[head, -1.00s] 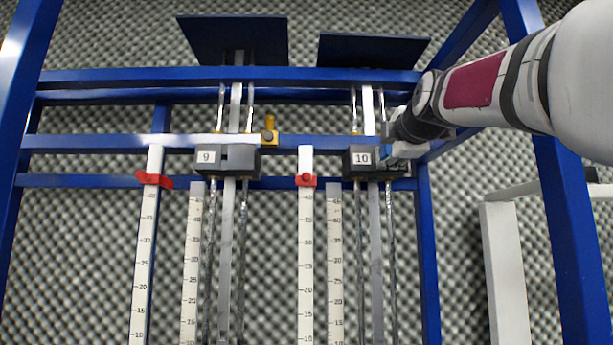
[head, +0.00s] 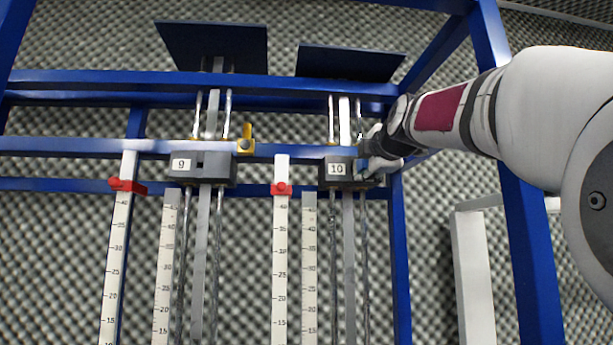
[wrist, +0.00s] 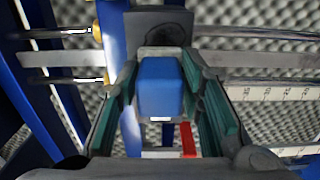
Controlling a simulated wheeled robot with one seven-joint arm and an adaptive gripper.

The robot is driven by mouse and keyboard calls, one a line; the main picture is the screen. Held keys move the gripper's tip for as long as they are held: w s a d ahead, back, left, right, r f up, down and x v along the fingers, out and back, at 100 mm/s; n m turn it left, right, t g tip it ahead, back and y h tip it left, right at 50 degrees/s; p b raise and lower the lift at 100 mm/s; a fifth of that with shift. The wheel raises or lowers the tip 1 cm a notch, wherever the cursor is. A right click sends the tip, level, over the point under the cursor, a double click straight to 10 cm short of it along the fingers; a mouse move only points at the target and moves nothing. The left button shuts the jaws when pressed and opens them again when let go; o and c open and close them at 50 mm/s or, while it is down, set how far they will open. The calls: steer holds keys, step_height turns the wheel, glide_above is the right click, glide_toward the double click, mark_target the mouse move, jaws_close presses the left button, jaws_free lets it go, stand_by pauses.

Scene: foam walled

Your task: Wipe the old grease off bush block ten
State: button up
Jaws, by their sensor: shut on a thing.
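Bush block ten (head: 345,172) is a dark grey block with a white "10" label, on two vertical rods of the right-hand column. My gripper (head: 368,167) is at its right end, partly hiding it. In the wrist view, my gripper (wrist: 160,98) is shut on a blue block-shaped pad (wrist: 160,85) between its green-lined fingers. The grey face of block ten (wrist: 140,22) lies just beyond the pad. A dark patch (wrist: 165,34) shows on that face; I cannot tell whether it is grease or shadow. Contact between pad and block cannot be made out.
Block nine (head: 200,166) sits on the left column, with a yellow fitting (head: 245,140) on the rail beside it. Blue frame bars (head: 120,147) cross behind, and a blue post (head: 520,200) stands under my arm.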

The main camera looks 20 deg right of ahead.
steer(key=d, duration=0.2)
steer(key=s+d+p, duration=0.1)
steer(key=d, duration=0.2)
steer(key=shift+d+p, duration=0.1)
steer(key=shift+p, duration=0.2)
steer(key=shift+w, duration=0.1)
stand_by(0.3)
steer(key=shift+w+a+b, duration=0.2)
steer(key=shift+a+b, duration=0.1)
steer(key=shift+a, duration=0.75)
steer(key=shift+w+a+b, duration=0.15)
steer(key=shift+a+b, duration=0.2)
steer(key=shift+a, duration=0.7)
steer(key=shift+w+a+b, duration=0.2)
steer(key=shift+a+b, duration=0.1)
steer(key=shift+a, duration=0.75)
steer(key=shift+s, duration=0.15)
steer(key=shift+s+a+p, duration=0.15)
steer(key=shift+s+a, duration=0.05)
steer(key=shift+s, duration=0.75)
steer(key=shift+s+a+p, duration=0.15)
steer(key=shift+s+p, duration=0.05)
steer(key=shift+s, duration=0.75)
steer(key=shift+s+a+p, duration=0.15)
steer(key=shift+s+a, duration=0.05)
steer(key=shift+s, duration=0.75)
